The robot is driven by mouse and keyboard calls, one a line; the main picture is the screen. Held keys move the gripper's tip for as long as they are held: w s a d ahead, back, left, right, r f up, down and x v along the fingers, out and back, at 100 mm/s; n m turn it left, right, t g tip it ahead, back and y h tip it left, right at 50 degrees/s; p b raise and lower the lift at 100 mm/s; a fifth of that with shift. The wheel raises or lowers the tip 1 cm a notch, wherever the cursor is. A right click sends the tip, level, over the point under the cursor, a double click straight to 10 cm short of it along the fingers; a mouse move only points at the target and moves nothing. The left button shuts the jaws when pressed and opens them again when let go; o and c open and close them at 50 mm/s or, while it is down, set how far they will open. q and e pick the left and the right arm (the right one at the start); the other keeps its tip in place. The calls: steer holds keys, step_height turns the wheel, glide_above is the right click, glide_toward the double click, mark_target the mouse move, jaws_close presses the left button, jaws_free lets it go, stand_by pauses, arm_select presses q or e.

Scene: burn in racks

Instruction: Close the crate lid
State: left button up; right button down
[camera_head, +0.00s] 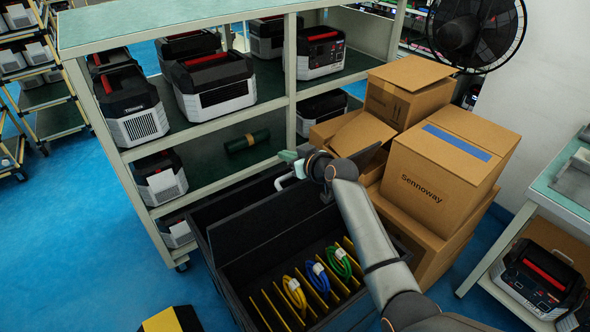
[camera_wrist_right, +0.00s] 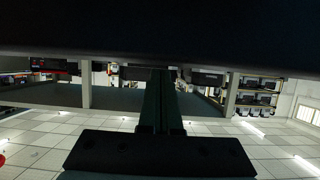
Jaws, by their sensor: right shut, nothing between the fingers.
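The black crate (camera_head: 236,297) is open on the floor in the head view. Yellow dividers stand inside it, with yellow (camera_head: 294,291), blue (camera_head: 318,279) and green (camera_head: 340,263) cable coils between them. The black crate lid (camera_head: 250,225) stands raised along the crate's back left side. A pale handle (camera_head: 283,182) shows near its far end, partly beside my wrist. My right gripper (camera_head: 288,157) is above that far end, shut and empty; I cannot tell whether it touches the lid. In the right wrist view its fingers (camera_wrist_right: 160,100) are together below a dark surface. My left gripper is out of view.
A shelf rack (camera_head: 180,130) with several black-and-white devices stands behind the crate. Stacked cardboard boxes (camera_head: 440,180) stand close on the right, beside my right arm. A workbench (camera_head: 550,190) is at the far right. Blue floor (camera_head: 70,240) is clear at left.

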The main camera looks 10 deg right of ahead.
steer(key=s, duration=0.1)
steer(key=s+d+f+p, duration=0.1)
steer(key=shift+s+f, duration=0.25)
steer(key=shift+s, duration=0.1)
steer(key=shift+s+d+f, duration=0.15)
steer(key=shift+s+f, duration=0.05)
steer(key=shift+s, duration=0.05)
steer(key=shift+f, duration=0.1)
